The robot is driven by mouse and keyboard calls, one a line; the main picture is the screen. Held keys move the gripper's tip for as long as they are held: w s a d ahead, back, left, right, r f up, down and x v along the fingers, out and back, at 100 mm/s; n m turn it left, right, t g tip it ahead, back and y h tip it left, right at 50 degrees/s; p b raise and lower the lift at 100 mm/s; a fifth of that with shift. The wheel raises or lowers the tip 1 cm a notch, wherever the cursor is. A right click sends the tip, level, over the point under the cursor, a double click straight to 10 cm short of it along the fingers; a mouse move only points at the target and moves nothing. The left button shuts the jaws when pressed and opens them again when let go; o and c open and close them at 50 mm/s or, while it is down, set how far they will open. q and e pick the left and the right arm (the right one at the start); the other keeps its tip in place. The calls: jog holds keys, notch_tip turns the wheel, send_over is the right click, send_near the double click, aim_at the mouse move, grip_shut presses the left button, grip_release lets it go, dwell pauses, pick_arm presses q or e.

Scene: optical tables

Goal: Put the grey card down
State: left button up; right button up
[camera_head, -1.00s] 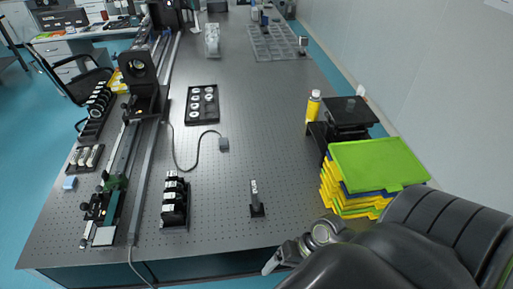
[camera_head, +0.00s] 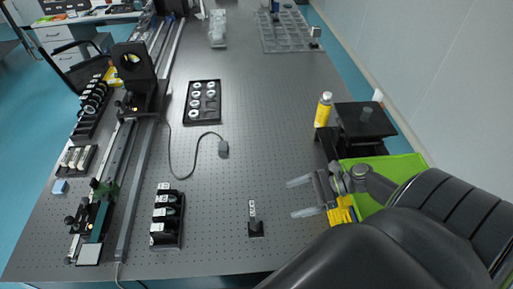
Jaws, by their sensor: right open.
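I cannot pick out a grey card for certain. A small pale grey square plate (camera_head: 88,254) lies at the near end of the rail on the left. A small upright post with a pale label on a black base (camera_head: 255,229) stands on the near part of the table. My right gripper (camera_head: 304,198) is open, with its two pale fingers apart and pointing left. Nothing shows between them. It is over the table, right of the labelled post and at the left side of the green-topped stack (camera_head: 403,165). My left gripper is not in view.
My right arm hides much of the stack; some yellow (camera_head: 341,209) shows. A yellow bottle (camera_head: 323,110) and a black stand (camera_head: 364,121) are behind it. Black lens holders (camera_head: 166,218) and a cable (camera_head: 185,173) are to the left. The table middle (camera_head: 270,135) is clear.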

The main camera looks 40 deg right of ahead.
aim_at(255, 220)
jog(key=b+x, duration=0.5)
jog(key=x, duration=1)
jog(key=shift+a, duration=0.55)
jog(key=shift+s+r, duration=0.1)
jog(key=shift+s, duration=0.05)
jog(key=shift+c, duration=0.7)
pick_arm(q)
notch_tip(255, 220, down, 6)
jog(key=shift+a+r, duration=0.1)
pick_arm(e)
grip_shut()
